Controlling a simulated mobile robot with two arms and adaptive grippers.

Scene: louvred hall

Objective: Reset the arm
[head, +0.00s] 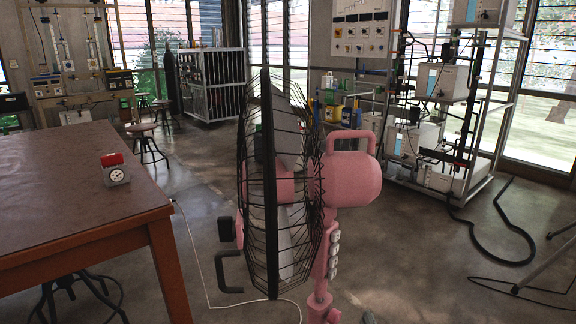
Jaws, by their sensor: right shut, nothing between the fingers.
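The task names only my arm. A small grey tip at the bottom edge, right of the fan's post, appears to be my right gripper (368,317). Only this bit shows; it is shut with nothing in it, apart from the fan and low in the picture. My left gripper is not in view.
A pink fan (345,182) with a black wire cage stands upright close in front, in the middle. A brown table (60,200) at left bears a red-topped dial device (115,170). An equipment rack (480,120) stands at back right. Cables cross the otherwise open floor (420,270) at right.

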